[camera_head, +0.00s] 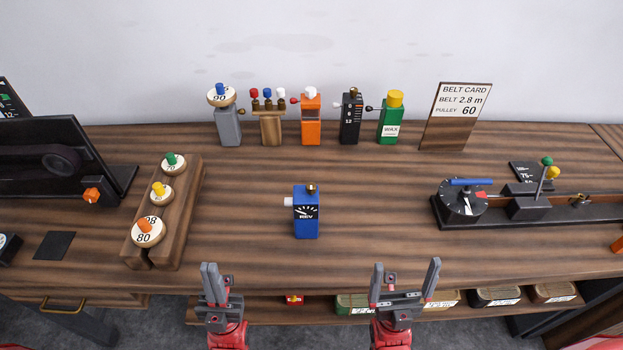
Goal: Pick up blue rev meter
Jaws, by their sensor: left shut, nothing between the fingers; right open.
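The blue rev meter (306,216) stands upright near the middle of the wooden table, its dial marked REV facing me. My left gripper (217,277) is shut and empty at the table's front edge, in front and to the left of the meter. My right gripper (405,270) is open and empty at the front edge, in front and to the right of the meter. Neither gripper touches the meter, and nothing hides it.
A wooden rack (190,196) with round pieces stands left of the meter. Behind are a grey device (229,127), an orange one (311,124), a black one (350,119), a green wax bottle (390,122) and a belt card (456,115). A dial machine (462,204) stands right. Table around the meter is clear.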

